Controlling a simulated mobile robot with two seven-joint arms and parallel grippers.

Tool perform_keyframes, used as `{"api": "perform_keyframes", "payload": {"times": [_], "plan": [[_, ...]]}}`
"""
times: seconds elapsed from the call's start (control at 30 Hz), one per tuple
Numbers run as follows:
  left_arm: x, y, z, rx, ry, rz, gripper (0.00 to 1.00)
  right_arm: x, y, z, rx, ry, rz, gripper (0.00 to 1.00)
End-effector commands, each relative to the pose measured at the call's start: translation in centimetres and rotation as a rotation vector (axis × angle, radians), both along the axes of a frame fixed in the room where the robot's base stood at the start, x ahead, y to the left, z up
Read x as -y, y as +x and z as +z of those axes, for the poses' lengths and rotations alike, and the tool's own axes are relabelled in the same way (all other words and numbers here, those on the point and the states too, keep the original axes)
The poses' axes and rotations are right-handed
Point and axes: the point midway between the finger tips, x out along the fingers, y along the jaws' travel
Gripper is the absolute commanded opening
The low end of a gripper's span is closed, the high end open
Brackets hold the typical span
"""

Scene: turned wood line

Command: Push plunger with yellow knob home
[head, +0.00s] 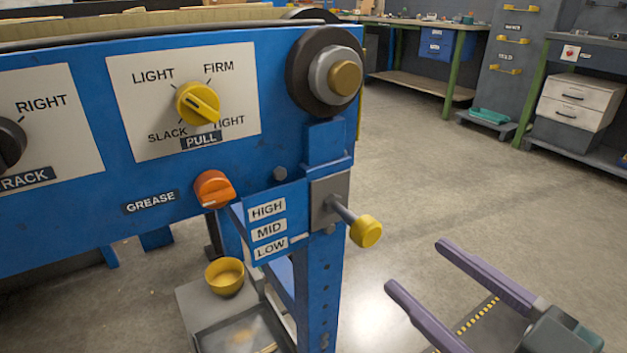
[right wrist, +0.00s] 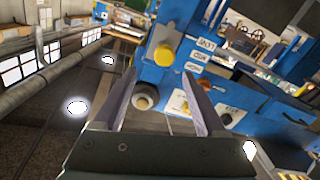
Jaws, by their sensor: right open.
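The plunger with the yellow knob (head: 366,231) sticks out to the right of a grey block (head: 327,201) on the blue machine's leg, beside the HIGH, MID and LOW labels. A length of its grey rod shows between block and knob. My right gripper (head: 415,264) is open and empty, to the right of and below the knob, apart from it. In the right wrist view the yellow knob (right wrist: 164,55) is beyond the two purple fingers (right wrist: 158,82), near the middle between them. My left gripper is not in view.
The blue machine panel (head: 75,90) carries a yellow PULL dial (head: 198,104), an orange GREASE knob (head: 214,189) and a round roller end (head: 330,72). A yellow cup (head: 225,277) stands below. Open floor (head: 440,170) lies to the right, with benches and drawers behind.

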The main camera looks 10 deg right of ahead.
Motion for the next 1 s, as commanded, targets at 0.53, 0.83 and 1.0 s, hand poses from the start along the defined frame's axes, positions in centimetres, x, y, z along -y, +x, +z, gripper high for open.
{"api": "perform_keyframes", "payload": {"times": [0.53, 0.83, 1.0], "plan": [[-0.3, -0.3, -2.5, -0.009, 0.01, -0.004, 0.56, -2.9, 8.0, -0.1, 0.006, 0.002, 0.002, 0.73], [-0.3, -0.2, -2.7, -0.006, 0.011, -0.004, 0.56, -3.4, 9.3, 0.1, 0.003, 0.002, 0.001, 0.73], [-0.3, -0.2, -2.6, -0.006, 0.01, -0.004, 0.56, -3.4, 9.2, 0.1, 0.002, 0.002, 0.001, 0.7]]}}
